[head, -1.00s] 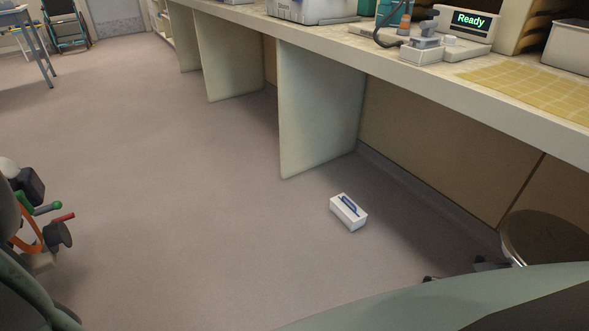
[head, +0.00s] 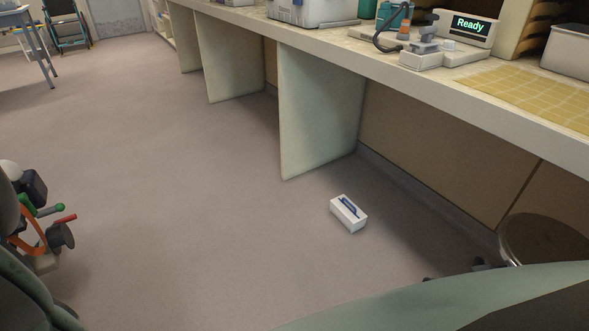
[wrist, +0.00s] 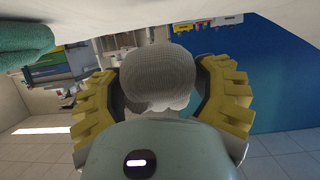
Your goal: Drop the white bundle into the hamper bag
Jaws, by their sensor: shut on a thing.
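The white bundle (wrist: 158,78) is a rounded, ribbed white shape in the wrist view. It sits between the yellow padded fingers of my gripper (wrist: 160,90), which are shut on it from both sides. The lower part of the bundle is hidden behind the pale green palm of my gripper. In the head view I cannot make out my gripper or the bundle. I cannot identify the hamper bag in either view.
A white box (head: 348,213) lies on the floor before the long counter (head: 440,75). A round stool (head: 545,243) stands at the right. Equipment with green and red handles (head: 50,211) is cut off at the left edge. A teal cloth (wrist: 22,40) shows in the wrist view.

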